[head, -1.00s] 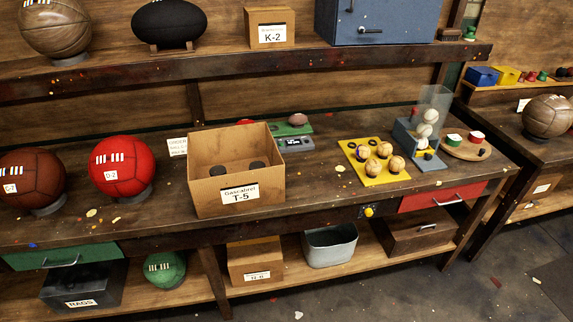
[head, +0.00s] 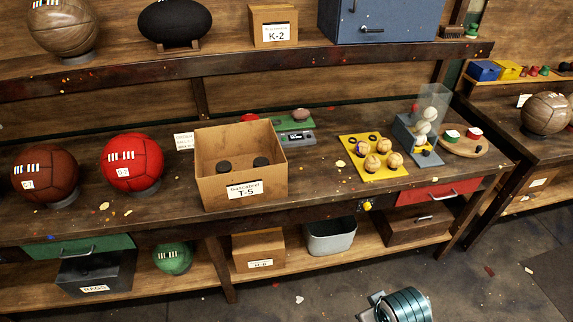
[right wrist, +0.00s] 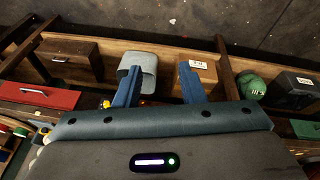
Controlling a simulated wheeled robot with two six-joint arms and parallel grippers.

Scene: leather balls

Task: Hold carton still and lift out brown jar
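The open cardboard carton (head: 243,193) labelled T-5 stands upright on the workbench. Two dark round tops, one on the left (head: 223,167) and one on the right (head: 261,162), show inside it; their bodies are hidden by the front wall, and I cannot tell which is the brown jar. My right gripper (right wrist: 160,86) shows in the right wrist view with its two blue fingers spread apart and nothing between them. In the head view only a teal and metal part of my arm shows at the bottom, away from the carton. My left gripper is out of view.
A red ball (head: 133,162) and a brown ball (head: 45,173) stand left of the carton. A shelf (head: 220,62) runs above; a grey bin (head: 331,239) stands below.

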